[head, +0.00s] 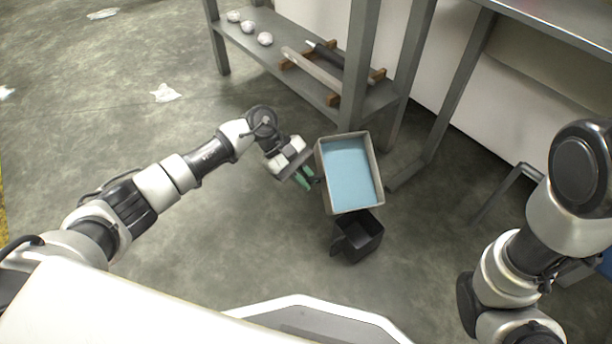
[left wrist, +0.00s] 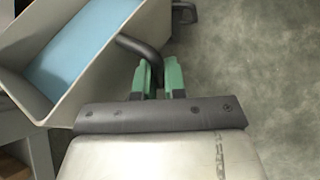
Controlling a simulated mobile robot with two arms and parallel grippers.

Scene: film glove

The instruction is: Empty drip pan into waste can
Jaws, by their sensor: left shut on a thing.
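The drip pan (head: 376,172) is a beige rectangular tray with a light blue surface inside, near the middle of the head view. My left gripper (head: 304,180) is at its left side, with green fingers. In the left wrist view my left gripper (left wrist: 160,75) is shut on the pan's dark curved handle (left wrist: 141,48), and the pan (left wrist: 100,88) looks tilted there. The waste can (head: 352,250) is a small black open box just below the pan in the head view. The pan's lower edge overlaps its far rim in the picture. My right gripper is not visible.
A grey rack (head: 300,82) stands behind, with white lumps (head: 248,27) and long bars on its low shelf. A grey table leg (head: 455,100) is to the right. White scraps (head: 165,93) lie on the floor. The floor left of the can is clear.

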